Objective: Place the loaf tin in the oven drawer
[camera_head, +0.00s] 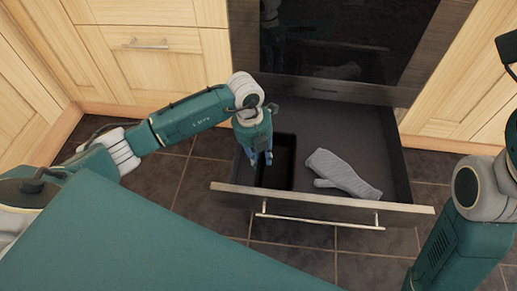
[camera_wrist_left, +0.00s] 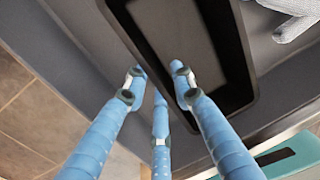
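The loaf tin (camera_head: 283,172) is a dark rectangular tin in the left part of the pulled-out oven drawer (camera_head: 395,150). It fills the upper middle of the left wrist view (camera_wrist_left: 237,62). My left gripper (camera_head: 261,158) points down at the tin's left long side. In the left wrist view its blue fingers (camera_wrist_left: 158,75) are spread, with the tips close to the tin's near rim, one on the inner side. Whether they touch the rim is unclear. My right arm shows at the right edge, its gripper out of frame.
A grey oven mitt (camera_head: 342,173) lies in the drawer to the right of the tin; its edge shows in the left wrist view (camera_wrist_left: 295,18). The drawer's front with its bar handle (camera_head: 318,221) faces me. Wooden cabinets flank the oven. Dark floor tiles are clear.

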